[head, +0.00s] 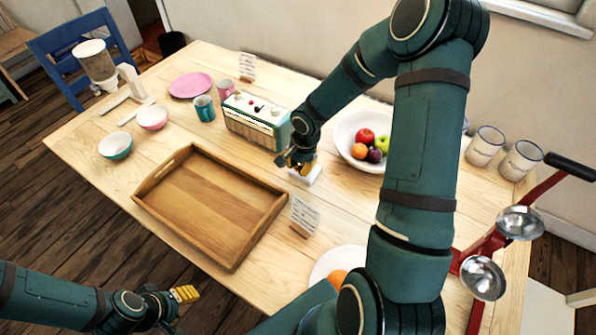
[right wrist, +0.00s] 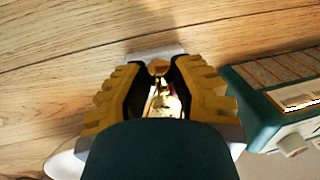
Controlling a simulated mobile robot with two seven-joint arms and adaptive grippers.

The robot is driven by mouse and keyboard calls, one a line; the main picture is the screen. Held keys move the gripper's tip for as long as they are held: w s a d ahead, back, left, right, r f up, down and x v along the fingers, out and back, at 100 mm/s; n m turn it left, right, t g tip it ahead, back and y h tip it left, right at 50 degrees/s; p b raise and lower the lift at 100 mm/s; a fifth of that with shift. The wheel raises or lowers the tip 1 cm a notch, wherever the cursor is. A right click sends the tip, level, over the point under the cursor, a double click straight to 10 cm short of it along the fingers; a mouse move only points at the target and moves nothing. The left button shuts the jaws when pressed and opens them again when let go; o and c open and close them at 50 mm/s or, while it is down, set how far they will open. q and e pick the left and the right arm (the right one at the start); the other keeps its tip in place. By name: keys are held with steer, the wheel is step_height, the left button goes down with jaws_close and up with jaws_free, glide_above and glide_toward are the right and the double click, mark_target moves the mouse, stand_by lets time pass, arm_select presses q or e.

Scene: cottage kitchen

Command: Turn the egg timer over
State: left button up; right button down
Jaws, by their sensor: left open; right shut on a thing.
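The egg timer is mostly hidden by my right gripper (head: 299,161). In the right wrist view its glass, with golden sand (right wrist: 163,102), shows between the yellow finger pads of the right gripper (right wrist: 160,85), which is shut on it. In the head view a white block (head: 307,176) shows just under the fingers, at table level; I cannot tell whether it is part of the timer or a separate base. My left gripper (head: 184,294) is open and empty, low at the left, beyond the table's near edge.
A teal radio (head: 262,122) stands close left of the right gripper, a white fruit bowl (head: 345,130) close right. A wooden tray (head: 180,225) and a small card (head: 305,215) are nearer. Bowls, cups and a pink plate (head: 190,85) sit further left.

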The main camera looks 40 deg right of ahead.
steer(key=shift+s+f+t+y+b, duration=0.15)
steer(key=shift+t+y+b, duration=0.3)
steer(key=shift+t, duration=0.65)
steer(key=c, duration=0.8)
jaws_free()
steer(key=shift+o, duration=0.2)
steer(key=v, duration=1.2)
steer(key=shift+s, duration=0.15)
steer(key=shift+d, duration=0.15)
